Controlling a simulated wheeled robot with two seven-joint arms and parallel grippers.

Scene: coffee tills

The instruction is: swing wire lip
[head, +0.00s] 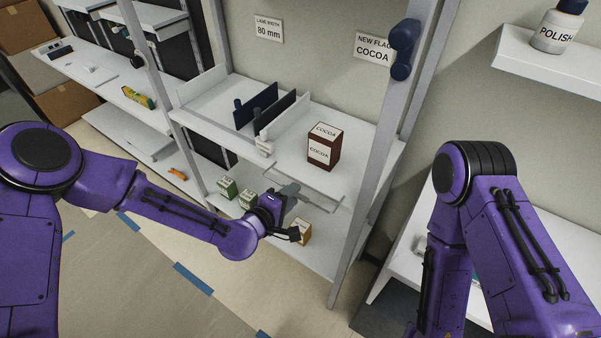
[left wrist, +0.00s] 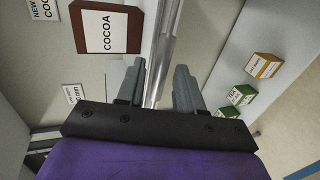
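The wire lip (head: 322,199) runs along the front edge of the upper shelf, below the cocoa box, in the head view. In the left wrist view a pale metallic bar (left wrist: 168,45), which looks like the lip or shelf edge, runs down between the fingers. My left gripper (head: 290,191) is at this front edge, and its grey fingers (left wrist: 158,85) stand apart on either side of the bar. I cannot tell whether they touch it. A brown COCOA box (head: 322,150) stands upright on the shelf; it also shows in the left wrist view (left wrist: 106,30). My right gripper is hidden.
Dark dividers (head: 262,108) stand left of the cocoa box. Small green boxes (head: 228,187) and an orange-brown box (head: 302,231) sit on the lower shelf. A grey upright post (head: 375,170) bounds the shelf on the right. A POLISH bottle (head: 556,30) stands on a right-hand shelf.

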